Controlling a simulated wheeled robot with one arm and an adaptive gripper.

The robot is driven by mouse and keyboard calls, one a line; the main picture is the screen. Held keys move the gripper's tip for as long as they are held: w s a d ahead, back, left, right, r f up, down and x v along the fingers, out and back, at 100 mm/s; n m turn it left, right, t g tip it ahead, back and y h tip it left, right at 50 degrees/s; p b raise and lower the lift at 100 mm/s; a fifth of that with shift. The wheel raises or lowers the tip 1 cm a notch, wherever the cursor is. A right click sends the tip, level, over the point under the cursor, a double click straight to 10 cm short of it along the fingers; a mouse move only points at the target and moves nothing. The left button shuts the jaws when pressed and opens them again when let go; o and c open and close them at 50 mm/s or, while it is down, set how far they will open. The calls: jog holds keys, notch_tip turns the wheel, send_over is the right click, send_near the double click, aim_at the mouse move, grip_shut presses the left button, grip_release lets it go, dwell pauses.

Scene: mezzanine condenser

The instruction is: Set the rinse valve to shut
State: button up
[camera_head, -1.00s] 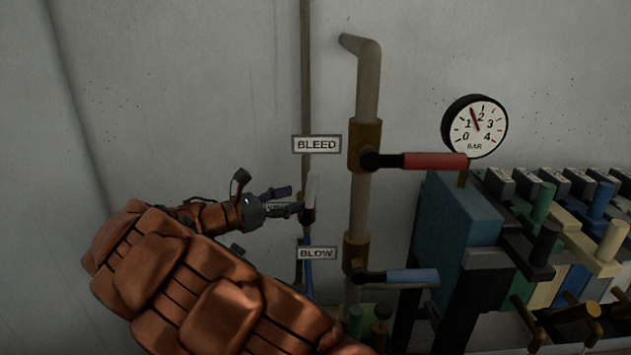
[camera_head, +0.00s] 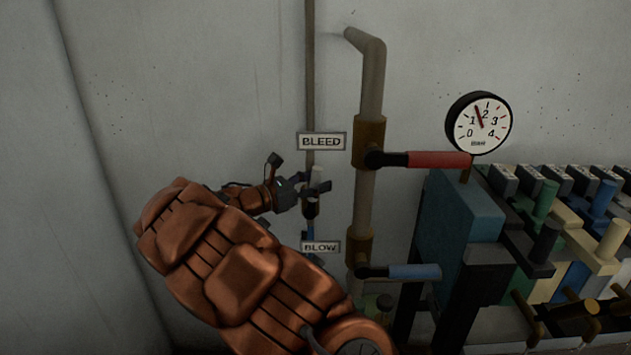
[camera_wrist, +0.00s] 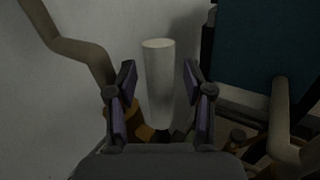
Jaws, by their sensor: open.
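A pale, off-white lever handle (camera_head: 316,176) stands on the thin pipe between the BLEED and BLOW signs; I take it as the rinse valve's, though no rinse label is readable now. In the wrist view the handle (camera_wrist: 158,85) is a pale cylinder between the two fingers, with a gap showing on each side. My gripper (camera_wrist: 159,78) is open around it. In the head view my gripper (camera_head: 320,187) covers part of the handle and the valve body below it.
The red bleed lever (camera_head: 438,160) and blue blow lever (camera_head: 414,272) stick out to the right on the thick pipe (camera_head: 366,212). Several coloured levers crowd the right; wall is bare to the left.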

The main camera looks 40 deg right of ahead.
jog(key=shift+c, duration=0.3)
grip_shut()
dwell(0.5)
